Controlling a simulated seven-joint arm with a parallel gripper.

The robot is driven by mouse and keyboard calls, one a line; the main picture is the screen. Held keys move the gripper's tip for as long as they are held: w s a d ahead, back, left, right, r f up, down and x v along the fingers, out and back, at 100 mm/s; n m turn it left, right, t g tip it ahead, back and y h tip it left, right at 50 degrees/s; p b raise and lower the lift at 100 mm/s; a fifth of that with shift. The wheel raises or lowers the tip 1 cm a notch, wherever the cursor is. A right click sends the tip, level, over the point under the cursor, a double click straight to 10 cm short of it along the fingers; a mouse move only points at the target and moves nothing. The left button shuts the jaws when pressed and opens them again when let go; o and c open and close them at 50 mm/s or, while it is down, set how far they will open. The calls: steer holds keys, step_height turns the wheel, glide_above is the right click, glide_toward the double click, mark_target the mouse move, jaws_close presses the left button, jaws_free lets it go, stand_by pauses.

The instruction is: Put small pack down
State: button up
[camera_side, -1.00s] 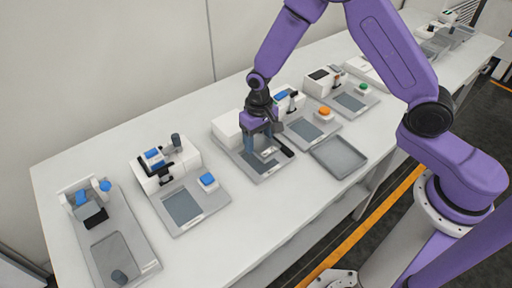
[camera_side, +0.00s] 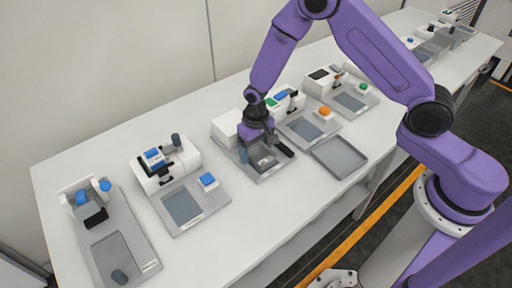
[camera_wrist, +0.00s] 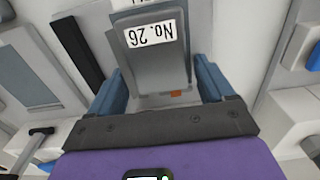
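My gripper (camera_side: 262,157) points down at a grey station plate (camera_side: 275,171) in the middle of the bench. In the wrist view its two blue fingers (camera_wrist: 160,72) stand apart on either side of a grey piece (camera_wrist: 155,62), which bears an upside-down white label reading "No. 26". This piece looks like the small pack. It sits low, over or in the plate's recess; the side view shows it only as a small grey shape between the fingers. I cannot tell whether the fingers press on it or whether it touches the plate.
A black bar (camera_wrist: 78,48) lies close beside the fingers. A white box (camera_side: 226,128) stands behind the plate. An empty grey tray (camera_side: 339,157) is to the right, and a station with a blue button (camera_side: 207,180) is to the left. Bare bench lies in front.

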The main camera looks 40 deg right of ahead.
mark_target(256, 151)
stand_by(0.3)
step_height(256, 151, up, 11)
steer(key=s+r+n, duration=0.3)
steer(key=s+r, duration=0.3)
steer(key=s, duration=0.1)
steer(key=s+d+r+n, duration=0.2)
steer(key=s+d+n, duration=0.1)
steer(key=s, duration=0.4)
steer(key=s+d+r+n, duration=0.1)
steer(key=s+d+n, duration=0.2)
steer(key=s, duration=0.5)
steer(key=s+d+r+n, duration=0.2)
steer(key=s+d+n, duration=0.1)
steer(key=s, duration=0.5)
steer(key=shift+d+r+n, duration=0.3)
steer(key=shift+d+r, duration=0.05)
